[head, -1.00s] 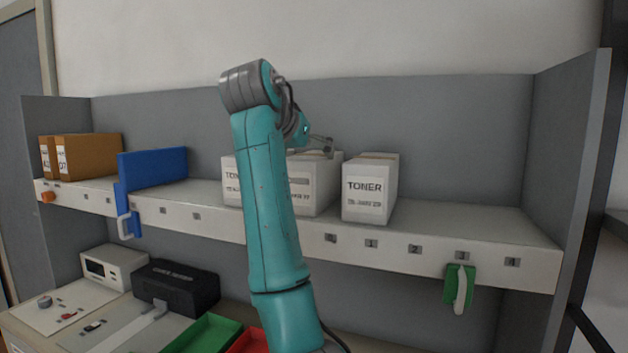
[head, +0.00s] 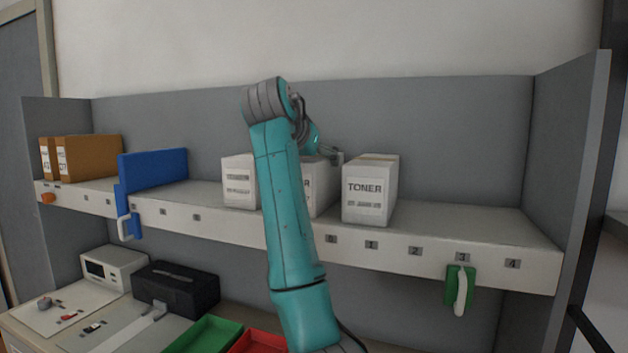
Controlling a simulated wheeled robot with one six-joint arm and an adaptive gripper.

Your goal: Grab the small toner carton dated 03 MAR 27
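Three white toner cartons stand on the shelf. The left, smaller one (head: 238,185) shows its front label, too blurred to read. The middle one (head: 322,195) is partly hidden behind my arm. The right one (head: 368,195) reads TONER, with a date line too small to read. I cannot tell which carton is dated 03 MAR 27. My gripper (head: 338,158) is at the top of the middle carton, close to the right carton's left side. Its fingers are small and partly hidden, so I cannot tell whether they are open or touching a carton.
A blue divider (head: 152,172) and brown boxes (head: 88,157) stand on the shelf (head: 480,236) at left. A green clip (head: 459,289) hangs on the shelf's front edge. The shelf right of the cartons is clear. Green (head: 203,336) and red (head: 258,342) trays lie below.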

